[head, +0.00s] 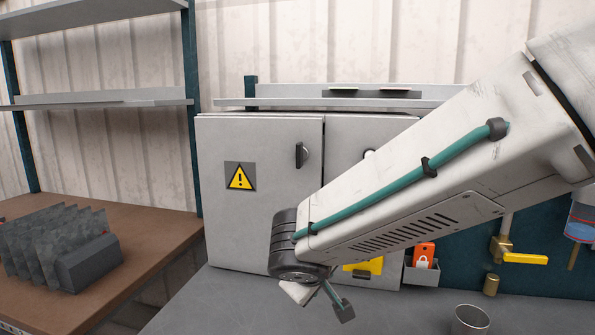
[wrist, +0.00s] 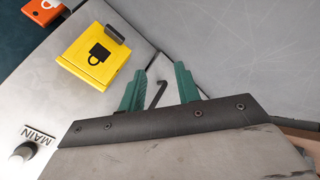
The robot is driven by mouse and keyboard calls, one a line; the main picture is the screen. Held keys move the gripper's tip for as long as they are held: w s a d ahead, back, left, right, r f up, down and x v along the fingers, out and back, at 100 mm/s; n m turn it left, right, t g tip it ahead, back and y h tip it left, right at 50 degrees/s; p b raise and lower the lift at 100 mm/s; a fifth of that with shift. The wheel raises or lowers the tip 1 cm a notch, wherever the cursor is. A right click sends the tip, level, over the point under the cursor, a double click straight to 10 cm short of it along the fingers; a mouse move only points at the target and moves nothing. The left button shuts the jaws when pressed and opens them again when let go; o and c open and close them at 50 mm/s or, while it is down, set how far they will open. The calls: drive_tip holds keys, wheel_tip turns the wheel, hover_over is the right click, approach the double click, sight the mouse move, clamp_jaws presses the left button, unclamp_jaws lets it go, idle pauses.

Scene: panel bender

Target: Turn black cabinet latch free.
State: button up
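The black latch (head: 301,155) is on the grey cabinet's left door (head: 255,215), near its right edge, and its handle looks about upright in the head view. My gripper (wrist: 160,70) shows in the wrist view with two teal fingers apart. A thin dark hooked shape (wrist: 158,94) shows between the fingers; I cannot tell whether it is part of the latch. In the head view, my arm covers much of the right door and hides most of the gripper, below and right of the latch. I see nothing held.
A yellow padlock box (wrist: 93,60) is close to the fingers, with the MAIN knob (wrist: 22,152) at lower left. A brown bench (head: 150,250) holds grey plates at left.

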drive_tip(key=w+a+r+n+t+h, duration=0.1)
drive_tip(key=w+a+r+n+t, duration=0.15)
drive_tip(key=r+n, duration=0.3)
drive_tip(key=w+a+r+n+t, duration=0.2)
drive_tip(key=w+r+n, duration=0.1)
drive_tip(key=r+n, duration=0.25)
drive_tip(key=n+t+h, duration=0.2)
drive_tip(key=n+t, duration=0.3)
drive_tip(key=n, duration=0.8)
approach(298, 154)
drive_tip(key=w, duration=0.2)
drive_tip(key=shift+n, duration=0.4)
drive_tip(key=x, duration=0.7)
drive_tip(key=shift+w+d, duration=0.25)
drive_tip(key=shift+d, duration=0.2)
drive_tip(key=shift+y, duration=0.3)
clamp_jaws()
